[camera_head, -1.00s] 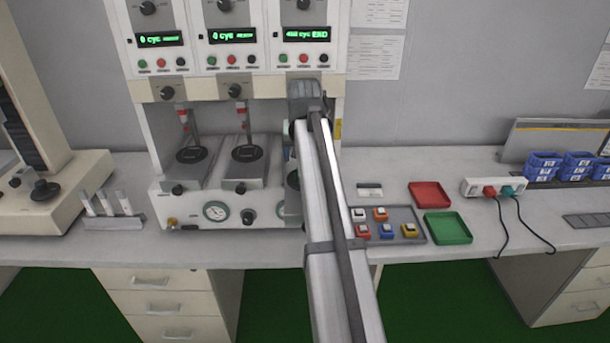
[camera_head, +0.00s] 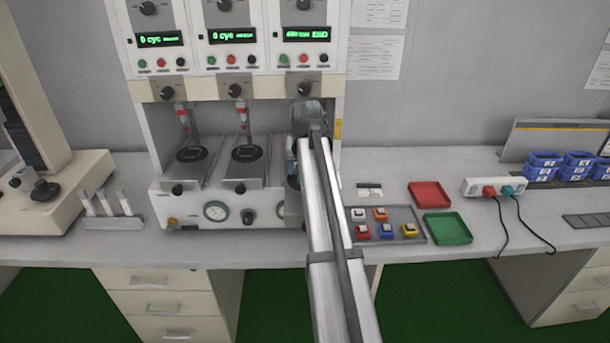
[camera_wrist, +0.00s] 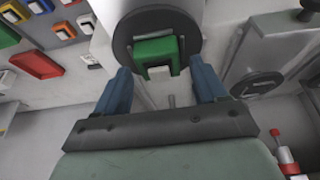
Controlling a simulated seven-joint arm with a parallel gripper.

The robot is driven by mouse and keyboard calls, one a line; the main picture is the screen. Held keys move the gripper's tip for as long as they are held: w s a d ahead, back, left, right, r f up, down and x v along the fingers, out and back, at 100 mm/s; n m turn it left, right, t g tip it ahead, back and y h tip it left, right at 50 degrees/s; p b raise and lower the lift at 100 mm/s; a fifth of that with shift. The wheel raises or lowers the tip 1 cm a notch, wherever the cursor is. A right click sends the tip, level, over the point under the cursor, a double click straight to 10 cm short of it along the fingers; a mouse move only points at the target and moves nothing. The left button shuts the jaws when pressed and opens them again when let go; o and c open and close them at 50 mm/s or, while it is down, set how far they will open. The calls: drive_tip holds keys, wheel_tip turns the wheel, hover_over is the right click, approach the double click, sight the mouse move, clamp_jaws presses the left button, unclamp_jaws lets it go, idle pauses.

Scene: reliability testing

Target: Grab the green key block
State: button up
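The green key block (camera_wrist: 157,52), with a pale key cap on its near side, sits on a round dark plate (camera_wrist: 183,28) of a test station in the wrist view. My gripper (camera_wrist: 165,78) is open. Its two blue fingers stand apart, one at each side of the block's near end. I see gaps between the fingers and the block, and nothing is held. In the head view my arm covers the third station, and the green key block is hidden there.
A grey tray (camera_head: 414,238) of several coloured key blocks lies right of my arm. A red tray (camera_head: 430,194) and a green tray (camera_head: 447,228) stand beside it. Two other stations (camera_head: 192,154) are left of my arm. A power strip (camera_head: 494,187) with cables is farther right.

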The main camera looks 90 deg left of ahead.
drive_tip(key=c, duration=1)
drive_tip(key=shift+r, duration=0.15)
